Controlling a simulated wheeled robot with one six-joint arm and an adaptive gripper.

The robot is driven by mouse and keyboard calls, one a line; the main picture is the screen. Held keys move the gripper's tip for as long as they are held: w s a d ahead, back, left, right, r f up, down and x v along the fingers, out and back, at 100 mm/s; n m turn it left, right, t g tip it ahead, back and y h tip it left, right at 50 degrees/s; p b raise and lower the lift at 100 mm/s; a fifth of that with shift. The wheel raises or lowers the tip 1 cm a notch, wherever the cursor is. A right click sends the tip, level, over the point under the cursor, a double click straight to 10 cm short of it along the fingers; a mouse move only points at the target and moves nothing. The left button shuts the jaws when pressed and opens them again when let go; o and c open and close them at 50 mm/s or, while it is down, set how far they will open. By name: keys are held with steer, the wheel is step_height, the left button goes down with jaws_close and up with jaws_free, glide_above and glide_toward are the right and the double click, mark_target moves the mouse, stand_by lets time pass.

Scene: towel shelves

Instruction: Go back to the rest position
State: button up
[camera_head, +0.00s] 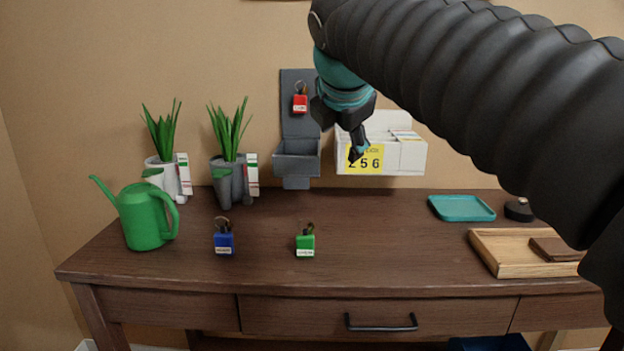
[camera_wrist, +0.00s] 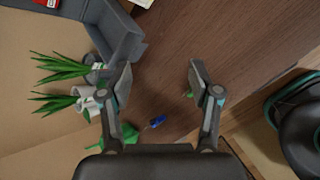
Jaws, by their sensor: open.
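My gripper (camera_head: 340,130) hangs above the back of the table, in front of the wall between the grey wall holder and the white box. In the wrist view my gripper (camera_wrist: 160,82) has its two fingers spread wide apart with nothing between them. The black sleeved arm reaches in from the right side of the head view and partly covers the wall and the right end of the table.
The table (camera_head: 350,240) holds a green watering can (camera_head: 146,218), two potted plants (camera_head: 230,175), blue (camera_head: 224,242) and green (camera_head: 305,242) key tags, a teal tray (camera_head: 461,208) and a wooden tray (camera_head: 490,258). A red key tag (camera_head: 300,103) hangs on the grey holder (camera_head: 297,155). The white box (camera_head: 410,155) is beside it.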

steer(key=s+d+f+m+g, duration=0.1)
steer(key=s+d+f+m, duration=0.2)
steer(key=s+f+m, duration=0.4)
steer(key=s+d+f+m+g, duration=0.1)
steer(key=s+d+f+m, duration=0.3)
steer(key=s+f+m, duration=0.4)
steer(key=s+d+f+m+g, duration=0.1)
steer(key=s+d+f+m, duration=0.3)
steer(key=s+f+m, duration=0.4)
step_height(320, 180, down, 8)
steer(key=shift+r+m+g+y, duration=0.1)
steer(key=shift+m+g+y, duration=0.2)
steer(key=shift+m, duration=0.8)
steer(key=shift+s, duration=0.1)
steer(key=shift+w, duration=0.45)
